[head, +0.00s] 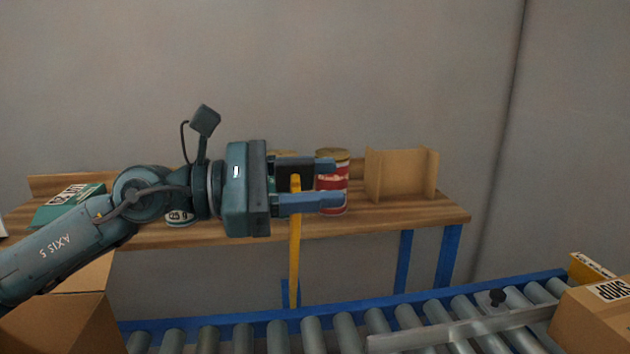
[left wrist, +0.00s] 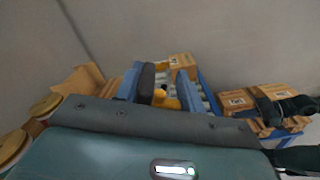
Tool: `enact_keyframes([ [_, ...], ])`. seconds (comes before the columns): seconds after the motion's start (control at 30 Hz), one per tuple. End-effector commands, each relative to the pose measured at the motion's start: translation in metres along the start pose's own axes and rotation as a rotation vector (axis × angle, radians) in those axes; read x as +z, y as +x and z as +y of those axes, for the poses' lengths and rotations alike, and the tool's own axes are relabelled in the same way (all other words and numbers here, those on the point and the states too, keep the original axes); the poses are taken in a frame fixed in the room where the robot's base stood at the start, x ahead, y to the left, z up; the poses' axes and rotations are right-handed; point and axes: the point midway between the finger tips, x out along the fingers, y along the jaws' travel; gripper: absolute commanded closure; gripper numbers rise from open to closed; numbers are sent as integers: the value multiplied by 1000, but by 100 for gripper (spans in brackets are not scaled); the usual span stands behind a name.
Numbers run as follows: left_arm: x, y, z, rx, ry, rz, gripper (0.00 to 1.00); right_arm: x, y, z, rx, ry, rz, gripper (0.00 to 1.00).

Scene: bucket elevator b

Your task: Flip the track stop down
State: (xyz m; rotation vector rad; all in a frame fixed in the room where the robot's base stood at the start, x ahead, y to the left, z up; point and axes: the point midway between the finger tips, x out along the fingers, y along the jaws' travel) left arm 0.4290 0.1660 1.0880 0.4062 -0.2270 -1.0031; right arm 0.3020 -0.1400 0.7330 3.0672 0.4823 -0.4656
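A yellow bar (head: 294,262), which I take for the track stop, stands upright at the far blue rail of the roller conveyor. My left gripper (head: 322,184) points right, with its two blue fingers apart. The bar's top end shows between them, and the near finger overlaps the bar. I cannot tell whether they touch. In the left wrist view a yellow part (left wrist: 166,99) also shows between the spread fingers of the left gripper (left wrist: 160,86). My right gripper is not seen in the head view.
A roller conveyor (head: 311,334) runs along the front, with a grey bar (head: 455,327) with a black knob across it. Cardboard boxes (head: 598,322) stand at the right. Behind, a wooden table (head: 400,212) holds a red can (head: 332,187) and a cardboard piece (head: 400,174).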

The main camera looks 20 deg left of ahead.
Motion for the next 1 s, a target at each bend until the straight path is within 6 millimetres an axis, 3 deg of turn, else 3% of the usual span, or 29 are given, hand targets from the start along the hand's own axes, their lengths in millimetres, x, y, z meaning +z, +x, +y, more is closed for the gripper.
enact_keyframes([
  [0.23,0,0,0,1,0,0,41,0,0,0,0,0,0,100],
  [0.53,4,0,2,1,1,-1,40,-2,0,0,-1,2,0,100],
  [1.0,78,0,37,1,4,-2,40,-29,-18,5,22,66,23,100],
])
